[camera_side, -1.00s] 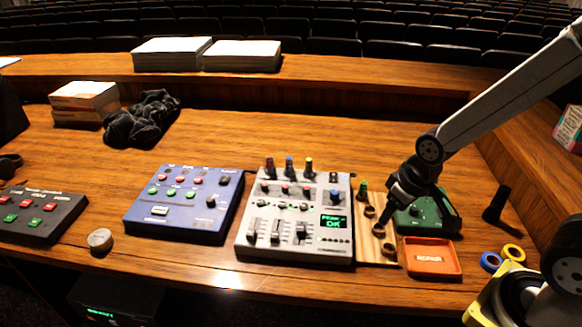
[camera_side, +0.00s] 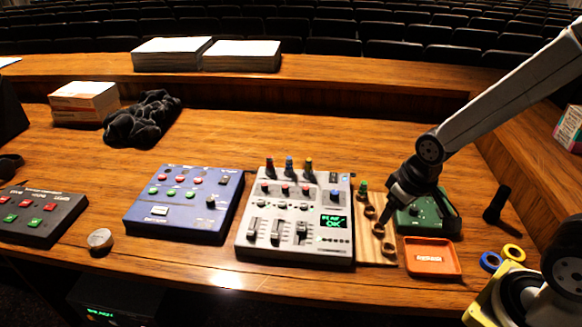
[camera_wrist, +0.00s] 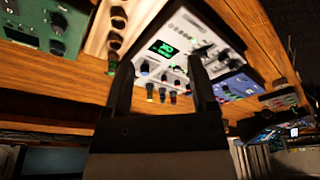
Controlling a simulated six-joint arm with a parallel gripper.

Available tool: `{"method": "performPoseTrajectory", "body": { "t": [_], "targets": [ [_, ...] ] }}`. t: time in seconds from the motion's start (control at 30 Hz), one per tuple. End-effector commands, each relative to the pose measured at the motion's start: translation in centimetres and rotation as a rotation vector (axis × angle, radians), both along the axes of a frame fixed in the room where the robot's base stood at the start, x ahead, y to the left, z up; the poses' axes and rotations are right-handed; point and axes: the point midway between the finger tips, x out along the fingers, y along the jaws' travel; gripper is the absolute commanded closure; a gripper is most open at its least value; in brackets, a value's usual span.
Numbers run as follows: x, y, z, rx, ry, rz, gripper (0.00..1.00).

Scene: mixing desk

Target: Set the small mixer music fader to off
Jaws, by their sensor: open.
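The small grey mixer (camera_side: 292,217) lies flat on the wooden desk, with a lit green display (camera_side: 333,222) and three fader caps near its front: a left one (camera_side: 254,228), a middle one (camera_side: 277,230) and a right one (camera_side: 301,230). The right cap sits slightly farther back. I cannot read which is the music fader. My gripper (camera_side: 392,196) is right of the mixer, above the wooden strip and green box. In the wrist view, my open fingers (camera_wrist: 160,68) are apart and empty, and the mixer (camera_wrist: 208,38) shows beyond them, partly covered.
A wooden strip with round rings (camera_side: 366,252), a green box (camera_side: 438,222) and an orange tray (camera_side: 432,242) are right of the mixer. A blue control box (camera_side: 170,225) is left of it. Coloured plugs (camera_side: 289,166) stand up along the mixer's back edge.

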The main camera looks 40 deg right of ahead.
Motion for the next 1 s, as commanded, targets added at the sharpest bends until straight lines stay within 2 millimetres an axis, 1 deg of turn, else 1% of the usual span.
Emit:
{"method": "performPoseTrajectory", "body": {
  "t": [0.53, 0.67, 0.77, 0.87, 1.0],
  "targets": [
    [0.0, 0.0, 0.0, 0.0, 0.0, 0.001, 0.26],
    [0.5, 0.1, 0.0, -0.002, 0.004, 0.015, 0.26],
    [1.3, 0.3, 0.0, -0.007, 0.013, 0.044, 0.26],
    [2.7, 0.7, -0.2, -0.016, 0.029, 0.093, 0.26],
    [5.5, 1.7, -0.5, -0.031, 0.058, 0.194, 0.26]
  ]
}}
